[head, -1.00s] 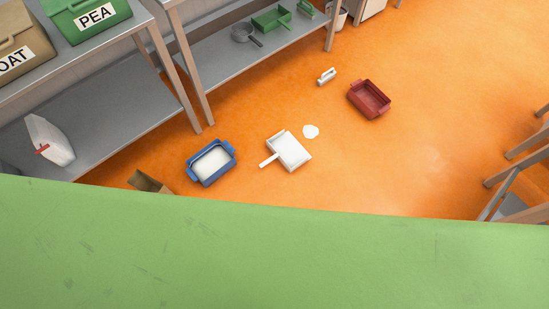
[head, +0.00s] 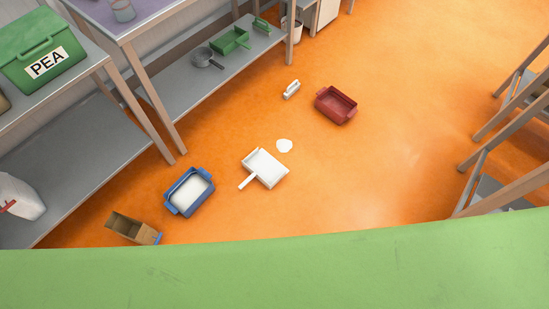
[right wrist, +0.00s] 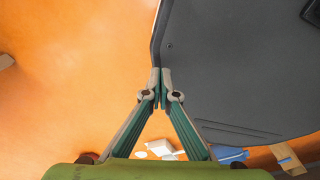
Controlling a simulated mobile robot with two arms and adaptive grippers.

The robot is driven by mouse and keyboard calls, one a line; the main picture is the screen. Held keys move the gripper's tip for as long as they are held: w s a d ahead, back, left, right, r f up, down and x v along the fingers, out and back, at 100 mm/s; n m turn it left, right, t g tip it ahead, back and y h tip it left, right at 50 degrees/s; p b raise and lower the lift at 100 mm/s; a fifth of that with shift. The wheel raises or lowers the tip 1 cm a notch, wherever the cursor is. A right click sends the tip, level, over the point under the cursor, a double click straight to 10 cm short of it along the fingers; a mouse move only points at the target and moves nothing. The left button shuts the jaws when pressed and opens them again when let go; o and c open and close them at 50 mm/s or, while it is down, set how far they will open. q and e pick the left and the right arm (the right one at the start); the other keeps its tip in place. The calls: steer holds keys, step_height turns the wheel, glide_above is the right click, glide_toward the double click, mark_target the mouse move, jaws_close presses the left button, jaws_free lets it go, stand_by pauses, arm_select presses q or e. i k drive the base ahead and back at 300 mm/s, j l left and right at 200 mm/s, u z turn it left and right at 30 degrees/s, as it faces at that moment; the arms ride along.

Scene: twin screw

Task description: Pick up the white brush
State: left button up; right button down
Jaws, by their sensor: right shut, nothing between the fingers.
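The white brush (head: 291,89) lies on the orange floor in the head view, above the middle, between the shelf and the red tray. A white dustpan (head: 264,168) lies nearer, its handle toward the lower left, with a small white patch (head: 284,145) beside it. My right gripper (right wrist: 160,78) shows only in the right wrist view. Its fingertips meet, shut and empty, well apart from the floor objects. The dustpan (right wrist: 160,146) shows small between its fingers there. I cannot make out the brush for certain in that view. My left gripper is not in view.
A red tray (head: 336,104) lies right of the brush. A blue tray (head: 170,204) with white contents and a brown box (head: 124,227) lie lower left. Shelves (head: 200,98) stand left, wooden legs (head: 497,150) right. The floor (head: 380,170) between is clear.

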mark_target(293, 87)
steer(key=i+l+z, duration=0.5)
steer(key=i+l, duration=0.25)
steer(key=i+l+z, duration=0.2)
steer(key=i, duration=0.25)
steer(key=i+l+z, duration=0.25)
steer(key=i, duration=0.2)
steer(key=i+l+z, duration=0.1)
steer(key=i+z, duration=0.15)
steer(key=i, duration=0.2)
steer(key=i+l+u, duration=0.15)
steer(key=i, duration=0.3)
steer(key=i+l+u, duration=0.15)
steer(key=i, duration=0.3)
steer(key=i+l+u, duration=0.15)
steer(key=i, duration=0.3)
steer(key=i+l+u, duration=0.1)
steer(key=u, duration=0.3)
steer(key=i+l+u, duration=0.15)
steer(key=u, duration=0.25)
steer(key=i+l+u, duration=0.2)
steer(key=u, duration=0.25)
steer(key=i+l+u, duration=0.1)
steer(key=l+u, duration=0.15)
steer(key=u, duration=0.15)
steer(key=i+l+u, duration=0.1)
steer(key=l+u, duration=0.15)
steer(key=u, duration=0.15)
